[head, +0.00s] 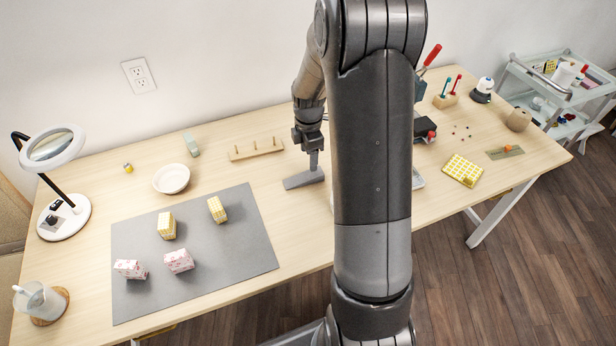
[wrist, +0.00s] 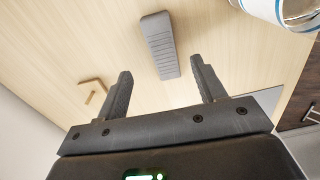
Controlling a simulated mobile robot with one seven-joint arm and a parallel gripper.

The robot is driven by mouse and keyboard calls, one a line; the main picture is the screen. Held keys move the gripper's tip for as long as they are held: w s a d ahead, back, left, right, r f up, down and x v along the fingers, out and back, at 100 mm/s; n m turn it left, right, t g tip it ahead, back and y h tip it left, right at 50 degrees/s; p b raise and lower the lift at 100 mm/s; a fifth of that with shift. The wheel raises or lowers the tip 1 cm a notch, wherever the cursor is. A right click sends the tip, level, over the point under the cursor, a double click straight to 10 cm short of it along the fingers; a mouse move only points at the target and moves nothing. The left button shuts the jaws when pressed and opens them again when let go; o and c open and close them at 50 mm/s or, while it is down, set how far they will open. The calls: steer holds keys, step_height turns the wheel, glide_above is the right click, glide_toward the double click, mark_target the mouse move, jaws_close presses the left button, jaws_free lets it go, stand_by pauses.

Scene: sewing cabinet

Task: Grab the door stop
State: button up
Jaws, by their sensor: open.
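The door stop, a grey ridged wedge (wrist: 158,42), lies on the wooden table. In the head view the grey wedge (head: 301,180) lies just right of the grey mat, below my gripper. My gripper (head: 313,158) points down over it, partly hidden by my arm. In the wrist view my gripper (wrist: 160,66) is open and empty. The wedge's near end shows in the gap between the two fingers, and its far end extends beyond them. Neither finger visibly touches it; the height gap is hard to judge.
A wooden peg rack (head: 256,150) stands behind the door stop. The grey mat (head: 215,255) at left holds several patterned blocks. A white bowl (head: 171,179) sits behind the mat. In the wrist view a round white container with a blue rim (wrist: 285,12) is at upper right.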

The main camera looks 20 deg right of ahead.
mark_target(308, 175)
step_height(308, 175, down, 8)
steer(key=shift+s+a+f, duration=0.1)
steer(key=shift+a+f, duration=0.05)
stand_by(0.4)
steer(key=shift+c, duration=0.5)
steer(key=c, duration=1)
